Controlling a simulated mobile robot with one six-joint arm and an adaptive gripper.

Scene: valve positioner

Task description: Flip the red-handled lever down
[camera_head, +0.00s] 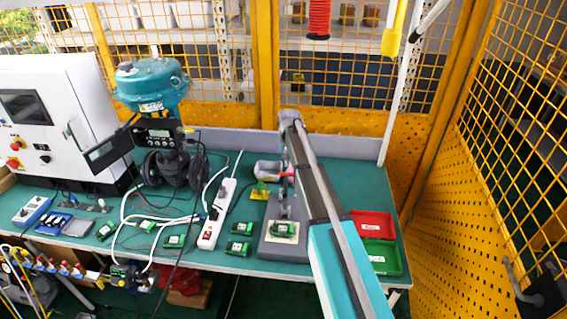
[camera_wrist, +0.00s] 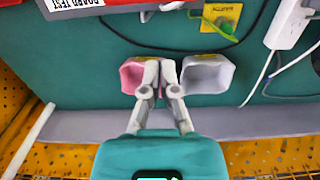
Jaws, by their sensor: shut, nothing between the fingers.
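A fixture with a grey base (camera_head: 268,245) and a green board stands on the table in the head view, partly behind my arm. A small red part (camera_head: 289,175) shows above it beside my arm; I cannot tell whether it is the lever's handle. In the wrist view my gripper (camera_wrist: 160,75) is shut and empty, fingertips in front of a pink cup (camera_wrist: 133,73) and a grey cup (camera_wrist: 210,73). No red lever handle shows clearly there. The lever's position is hidden. My fingers cannot be made out in the head view.
A red bin (camera_head: 371,224) and a green bin (camera_head: 381,258) lie right of my arm. A white power strip (camera_head: 217,215) with cables, several green boards and a teal valve unit (camera_head: 150,85) stand to the left. Yellow mesh fencing (camera_head: 350,75) closes the back.

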